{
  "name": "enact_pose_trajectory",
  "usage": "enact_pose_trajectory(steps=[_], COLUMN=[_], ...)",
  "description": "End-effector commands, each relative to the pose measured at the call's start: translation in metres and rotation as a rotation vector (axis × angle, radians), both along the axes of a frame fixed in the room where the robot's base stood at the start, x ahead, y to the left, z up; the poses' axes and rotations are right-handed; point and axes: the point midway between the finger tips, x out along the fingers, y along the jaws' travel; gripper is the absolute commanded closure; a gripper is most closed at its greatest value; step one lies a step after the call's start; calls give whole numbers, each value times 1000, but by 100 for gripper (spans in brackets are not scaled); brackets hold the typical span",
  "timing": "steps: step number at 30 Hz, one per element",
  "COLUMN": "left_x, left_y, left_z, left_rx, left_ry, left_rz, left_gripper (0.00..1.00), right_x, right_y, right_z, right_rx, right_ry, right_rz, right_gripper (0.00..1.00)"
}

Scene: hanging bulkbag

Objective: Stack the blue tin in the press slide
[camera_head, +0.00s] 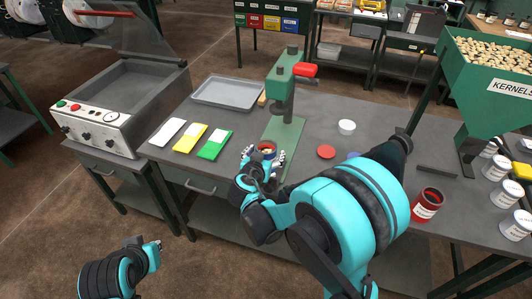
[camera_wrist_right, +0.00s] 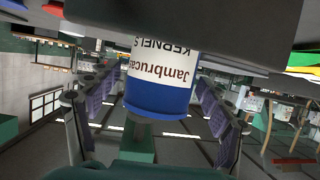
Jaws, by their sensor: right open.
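The blue tin (camera_wrist_right: 165,98), white-labelled with a blue band, stands between the two fingers of my open right gripper (camera_wrist_right: 160,115) in the right wrist view. Gaps show between the tin and the finger pads. In the head view the tin (camera_head: 267,147) is at the front of the green press (camera_head: 285,132), partly hidden by my right gripper (camera_head: 263,158). Whether it sits in the press slide cannot be told. My left gripper (camera_head: 146,243) is low at the left, away from the table; its fingers are too small to judge.
A red tin (camera_head: 427,204) and several white tins stand farther right. Coloured packets and a grey tray (camera_head: 228,93) lie left.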

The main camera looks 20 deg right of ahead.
Motion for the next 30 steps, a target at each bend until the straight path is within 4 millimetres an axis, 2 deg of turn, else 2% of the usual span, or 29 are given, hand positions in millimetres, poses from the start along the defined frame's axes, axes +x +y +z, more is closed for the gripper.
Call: enact_pose_trajectory(steps=[4, 15, 22, 26, 30], left_x=[0, 0, 0, 0, 0], left_y=[0, 0, 0, 0, 0], left_z=[10, 31, 38, 39, 39], left_rx=[0, 0, 0, 0, 0], left_ry=[0, 0, 0, 0, 0], left_rz=[0, 0, 0, 0, 0], left_gripper=[100, 100, 100, 100, 100], right_x=[-1, -66, -92, -99, -119], right_y=[1, 39, 53, 48, 21], right_z=[10, 40, 51, 52, 50], right_rx=[0, -1, 0, -2, 1], right_ry=[0, 1, 0, 34, 187], right_rz=[0, 5, 2, 2, 27], right_gripper=[21, 21, 21, 21, 21])
